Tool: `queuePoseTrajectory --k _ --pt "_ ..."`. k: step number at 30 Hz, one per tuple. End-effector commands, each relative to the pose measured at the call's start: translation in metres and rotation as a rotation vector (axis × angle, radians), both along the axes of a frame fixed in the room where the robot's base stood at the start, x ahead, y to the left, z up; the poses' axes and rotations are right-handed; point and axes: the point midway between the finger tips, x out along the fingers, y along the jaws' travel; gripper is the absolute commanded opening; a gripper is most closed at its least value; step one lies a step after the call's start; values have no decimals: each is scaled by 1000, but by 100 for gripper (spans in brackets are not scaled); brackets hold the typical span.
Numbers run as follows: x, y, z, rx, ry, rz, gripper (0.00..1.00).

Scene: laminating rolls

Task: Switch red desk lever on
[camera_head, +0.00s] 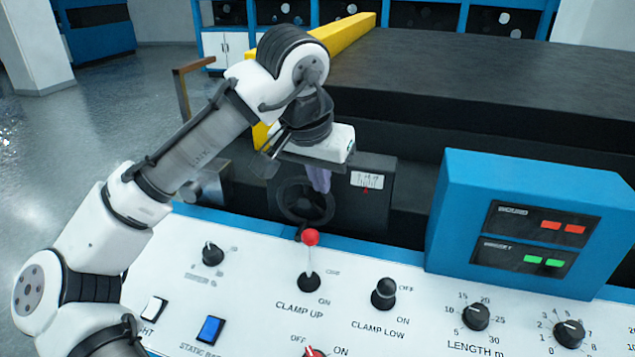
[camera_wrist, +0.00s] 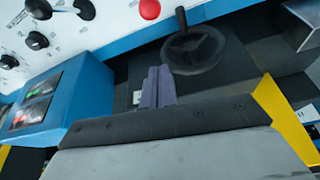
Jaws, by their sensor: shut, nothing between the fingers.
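The red-knobbed lever (camera_head: 311,238) rises from a black base on the white control desk (camera_head: 250,287), above the label CLAMP UP. Its thin shaft looks about upright; ON is printed on the near side of the base, and a blurred label beside it. The red knob also shows at the top edge of the wrist view (camera_wrist: 150,9). My gripper (camera_head: 319,182) points down beyond the desk's far edge, behind and above the lever, apart from it. Its purple fingers are shut and empty, seen in the wrist view too (camera_wrist: 157,88).
A black CLAMP LOW lever (camera_head: 384,294) stands right of the red one, and a dark knob (camera_head: 212,253) left. A blue display box (camera_head: 530,220) rises at right. A black handwheel (camera_head: 304,203) is beyond the desk edge. A red switch (camera_head: 314,352) shows at the bottom.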

Motion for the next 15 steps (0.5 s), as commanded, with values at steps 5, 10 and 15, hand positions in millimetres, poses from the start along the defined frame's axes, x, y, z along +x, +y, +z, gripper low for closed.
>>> queuePoseTrajectory --k 5,10,15 --pt "12 -5 -35 1 4 1 0" --pt "24 -11 -69 1 3 0 0" --pt "4 -1 -70 1 0 1 0"
